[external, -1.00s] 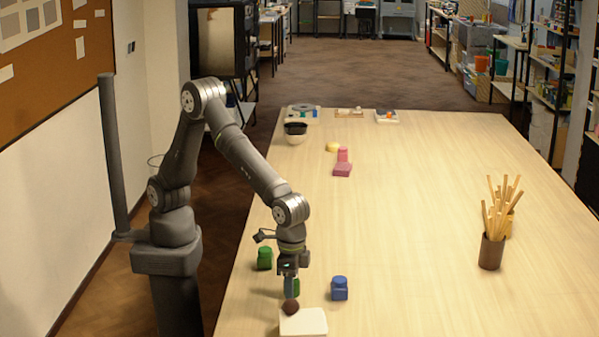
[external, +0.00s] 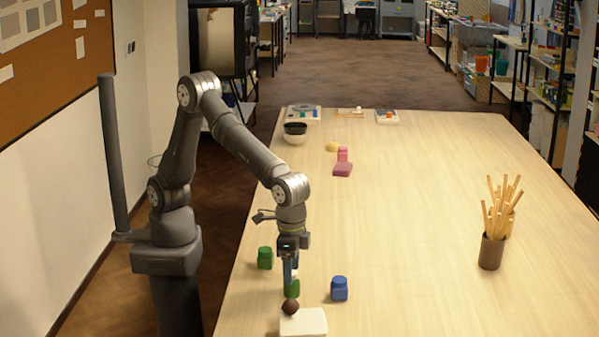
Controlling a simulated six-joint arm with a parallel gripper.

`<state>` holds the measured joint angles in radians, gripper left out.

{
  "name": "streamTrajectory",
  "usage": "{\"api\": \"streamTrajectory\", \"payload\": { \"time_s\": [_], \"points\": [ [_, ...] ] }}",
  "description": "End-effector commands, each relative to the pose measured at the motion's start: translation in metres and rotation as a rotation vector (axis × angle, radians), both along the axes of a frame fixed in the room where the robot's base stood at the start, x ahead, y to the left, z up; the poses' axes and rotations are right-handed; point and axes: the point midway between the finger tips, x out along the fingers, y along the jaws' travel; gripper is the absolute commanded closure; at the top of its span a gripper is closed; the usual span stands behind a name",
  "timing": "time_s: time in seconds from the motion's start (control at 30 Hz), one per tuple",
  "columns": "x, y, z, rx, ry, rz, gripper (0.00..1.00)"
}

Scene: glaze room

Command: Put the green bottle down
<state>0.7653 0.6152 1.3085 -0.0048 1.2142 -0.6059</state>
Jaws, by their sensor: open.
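A green bottle (external: 292,290) stands on the table just below my gripper (external: 290,279). It looks upright, and the dark ball in front hides its lower part. My gripper points down and is open, its fingers at the bottle's top. I cannot tell whether the fingers still touch it. A second green bottle (external: 265,258), with a squat body and cap, stands to the left and farther back.
A dark brown ball (external: 291,306) is at the back edge of a white block (external: 304,322), close in front of the bottle. A blue bottle (external: 340,289) stands to the right. Pink items (external: 343,168) and a bowl (external: 295,133) are farther back. The table's middle is clear.

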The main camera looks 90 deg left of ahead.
Motion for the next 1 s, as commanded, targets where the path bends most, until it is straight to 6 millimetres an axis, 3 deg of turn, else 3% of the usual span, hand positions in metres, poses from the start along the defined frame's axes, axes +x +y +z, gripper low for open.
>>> {"api": "streamTrajectory", "payload": {
  "time_s": [0.2,0.4,0.8,1.0],
  "points": [
    [0.000,0.000,0.045,-0.002,-0.003,0.000,0.41],
    [0.000,0.000,0.065,0.000,0.000,0.000,0.41],
    [0.000,0.001,0.068,0.001,0.001,0.000,0.41],
    [0.000,0.001,0.052,0.002,0.002,0.000,0.41]
  ]
}}
